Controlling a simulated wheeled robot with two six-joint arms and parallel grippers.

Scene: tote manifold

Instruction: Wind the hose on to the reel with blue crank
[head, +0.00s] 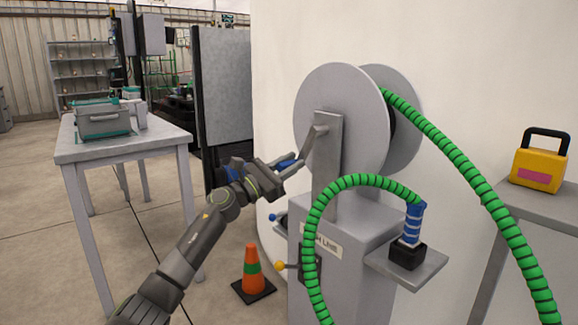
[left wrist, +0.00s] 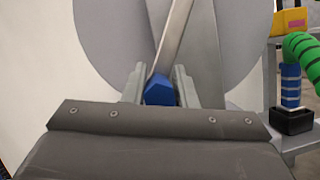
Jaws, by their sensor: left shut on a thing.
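The reel (head: 340,95) has two big grey discs and stands on a grey pedestal; it fills the back of the left wrist view (left wrist: 95,35). Its blue crank handle (head: 287,163) sits at the end of a grey crank arm, which slants down and left from the hub. My left gripper (head: 287,172) is shut on the blue handle, which shows between the fingers in the left wrist view (left wrist: 159,90). The green hose (head: 450,150) with black bands runs from the reel's top down to the right. Another stretch arches in front of the pedestal. My right gripper is out of view.
A blue hose end (head: 412,222) stands in a black holder (head: 407,255) on the pedestal's side shelf. Small blue and yellow knobs stick out at the pedestal's left, near an orange cone (head: 251,270). A table (head: 120,150) stands left; a yellow case (head: 538,168) sits right.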

